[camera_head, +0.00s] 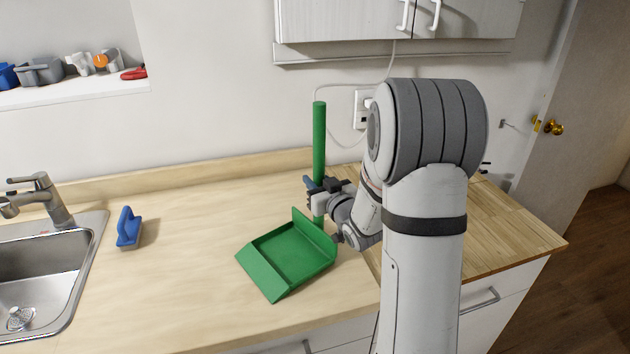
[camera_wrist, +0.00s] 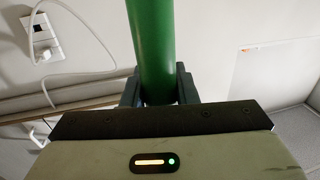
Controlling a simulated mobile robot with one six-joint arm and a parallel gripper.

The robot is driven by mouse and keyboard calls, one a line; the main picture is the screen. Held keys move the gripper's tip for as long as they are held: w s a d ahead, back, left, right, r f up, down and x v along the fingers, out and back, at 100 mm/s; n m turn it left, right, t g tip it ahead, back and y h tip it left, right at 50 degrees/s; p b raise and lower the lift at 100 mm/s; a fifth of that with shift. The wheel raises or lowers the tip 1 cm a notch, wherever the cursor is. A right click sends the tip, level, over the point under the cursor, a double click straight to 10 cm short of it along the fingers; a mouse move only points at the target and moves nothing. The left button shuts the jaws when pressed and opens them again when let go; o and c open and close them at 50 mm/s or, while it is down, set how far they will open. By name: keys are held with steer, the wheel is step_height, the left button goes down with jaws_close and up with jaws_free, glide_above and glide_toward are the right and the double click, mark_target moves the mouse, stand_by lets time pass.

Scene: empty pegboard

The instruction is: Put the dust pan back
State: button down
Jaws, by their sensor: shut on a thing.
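The green dust pan (camera_head: 288,254) has a flat tray and a tall upright handle. Its tray is low over the wooden counter, and I cannot tell whether it touches. My gripper (camera_head: 317,188) is shut on the lower part of the handle, above the tray. In the wrist view, the green handle (camera_wrist: 153,45) stands between the two fingers of my gripper (camera_wrist: 158,86). The lower end of the handle is partly hidden by my gripper.
A blue brush-like object (camera_head: 128,228) stands on the counter (camera_head: 190,215) beside the sink (camera_head: 40,275) and faucet. A white cabinet (camera_head: 340,20) hangs above. A wall outlet with a cord (camera_head: 363,105) is behind my arm. A door (camera_head: 580,90) is at the right.

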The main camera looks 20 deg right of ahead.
steer(key=shift+f, duration=0.1)
steer(key=c, duration=1.1)
jaws_free()
steer(key=shift+c, duration=0.2)
